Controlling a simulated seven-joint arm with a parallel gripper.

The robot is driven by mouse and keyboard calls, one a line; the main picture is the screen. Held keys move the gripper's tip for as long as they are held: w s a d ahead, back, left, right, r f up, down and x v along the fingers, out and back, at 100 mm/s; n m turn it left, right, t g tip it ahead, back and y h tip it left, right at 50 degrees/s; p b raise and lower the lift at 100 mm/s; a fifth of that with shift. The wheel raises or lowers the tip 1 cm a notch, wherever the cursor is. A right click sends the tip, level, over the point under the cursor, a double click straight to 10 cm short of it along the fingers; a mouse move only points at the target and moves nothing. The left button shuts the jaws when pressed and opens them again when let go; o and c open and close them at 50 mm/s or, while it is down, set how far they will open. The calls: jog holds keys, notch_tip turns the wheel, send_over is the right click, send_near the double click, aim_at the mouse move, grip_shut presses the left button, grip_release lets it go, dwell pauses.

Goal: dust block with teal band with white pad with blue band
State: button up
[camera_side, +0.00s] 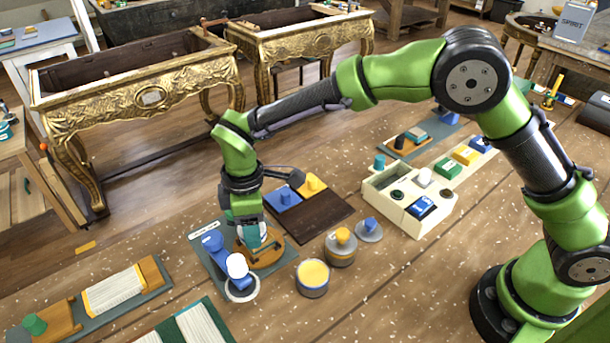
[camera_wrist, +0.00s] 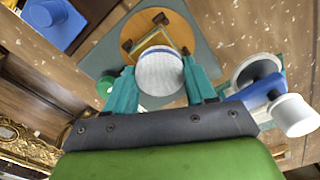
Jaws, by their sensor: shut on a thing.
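My gripper (camera_side: 258,240) is low over a round wooden disc (camera_side: 275,256) on a grey mat (camera_side: 208,262). The pad covers part of the wooden disc (camera_wrist: 180,28). A brown square-edged piece (camera_wrist: 127,45) with dark and teal parts lies on the disc, partly hidden by the pad; I cannot tell surely that it is the block with the teal band. I cannot tell whether the pad touches it.
A white-topped blue piece (camera_side: 237,266) stands over a white-rimmed dish (camera_side: 243,296) close beside my gripper. A blue knob piece (camera_side: 213,241) is on the mat's left. A yellow-topped tin (camera_side: 312,274) and a cream divided box (camera_side: 398,208) stand to the right.

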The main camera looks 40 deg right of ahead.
jog(key=shift+a, duration=0.6)
jog(key=shift+d, duration=2)
jog(key=shift+s, duration=0.15)
jog(key=shift+a, duration=2)
jog(key=shift+d, duration=2.05)
notch_tip(320, 180, up, 8)
jog(key=shift+f, duration=0.15)
